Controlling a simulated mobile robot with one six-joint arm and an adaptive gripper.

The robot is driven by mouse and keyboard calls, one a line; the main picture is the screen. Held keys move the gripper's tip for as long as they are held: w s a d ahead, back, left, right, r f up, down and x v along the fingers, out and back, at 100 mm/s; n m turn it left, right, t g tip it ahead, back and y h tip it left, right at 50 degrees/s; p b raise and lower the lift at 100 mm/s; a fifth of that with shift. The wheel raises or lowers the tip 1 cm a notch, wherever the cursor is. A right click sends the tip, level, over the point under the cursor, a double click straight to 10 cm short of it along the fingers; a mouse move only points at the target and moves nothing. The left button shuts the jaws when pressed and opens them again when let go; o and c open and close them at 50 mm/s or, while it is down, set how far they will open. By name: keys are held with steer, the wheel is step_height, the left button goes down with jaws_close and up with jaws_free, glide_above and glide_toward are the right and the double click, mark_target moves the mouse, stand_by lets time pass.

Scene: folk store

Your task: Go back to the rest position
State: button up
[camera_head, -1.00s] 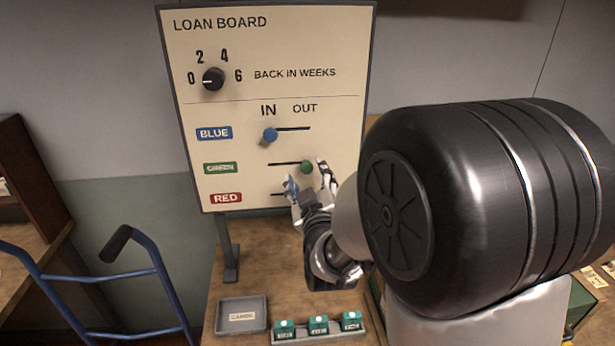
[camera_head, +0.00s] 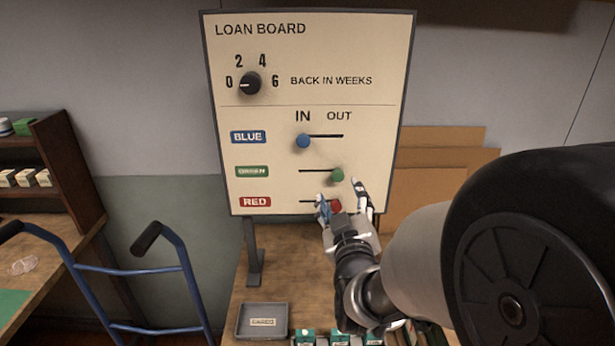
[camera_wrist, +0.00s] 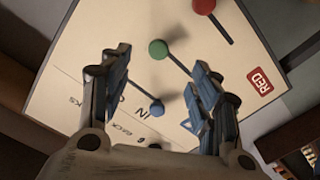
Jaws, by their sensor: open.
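The green knob (camera_head: 338,175) and the red knob (camera_head: 335,206) are at the OUT side. My gripper (camera_head: 342,192) is open and empty in front of the lower right of the board, overlapping the red row in the head view. In the wrist view its fingers (camera_wrist: 160,95) are spread, with the green knob (camera_wrist: 158,49) and blue knob (camera_wrist: 157,108) showing between them and the red knob (camera_wrist: 204,6) beyond.
A grey tray (camera_head: 262,335) and a row of green-topped boxes (camera_head: 340,336) sit on the table below the board. A blue hand truck (camera_head: 128,270) stands left of the table. A shelf (camera_head: 62,150) is at the far left. Brown panels (camera_head: 445,180) lean behind right.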

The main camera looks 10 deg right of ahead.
steer(key=s+a+f+m+g+y, duration=0.1)
steer(key=s+g, duration=0.5)
steer(key=s, duration=0.8)
steer(key=s+a+f+m+g+y, duration=0.2)
steer(key=s+a+f+g, duration=0.2)
steer(key=s, duration=1.1)
steer(key=g, duration=0.2)
steer(key=shift+a+f+m+g, duration=0.35)
steer(key=shift+m+g, duration=0.05)
steer(key=shift+s, duration=0.1)
